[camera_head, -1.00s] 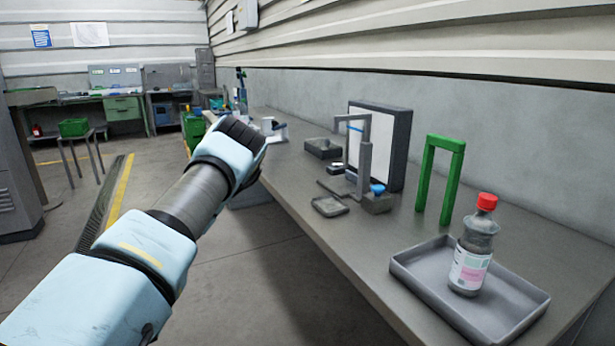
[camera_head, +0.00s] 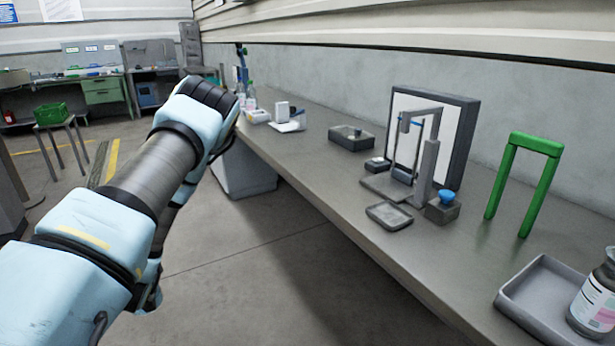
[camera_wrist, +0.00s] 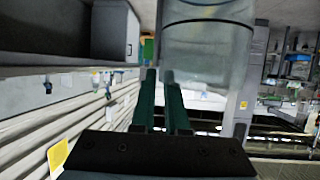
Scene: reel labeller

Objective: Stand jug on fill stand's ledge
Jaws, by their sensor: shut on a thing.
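In the wrist view my gripper (camera_wrist: 160,78) shows as two dark green fingers close together. It is shut on a clear, see-through vessel, which I take to be the jug (camera_wrist: 208,55), whose body fills the upper middle; where the fingers grip it is unclear. In the head view my arm hides the gripper and jug. A grey upright frame (camera_head: 430,160) on the bench looks like the fill stand. It has a flat base (camera_head: 385,188) and stands before a white panel, to the right of my arm and apart from it. Its ledge is hard to make out.
The long grey bench (camera_head: 330,185) runs along the wall. A blue-knobbed block (camera_head: 442,208), small tray (camera_head: 388,215) and dark box (camera_head: 350,138) are near the stand. A green arch (camera_head: 533,150) and larger tray (camera_head: 520,305) with a bottle (camera_head: 597,300) stand right.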

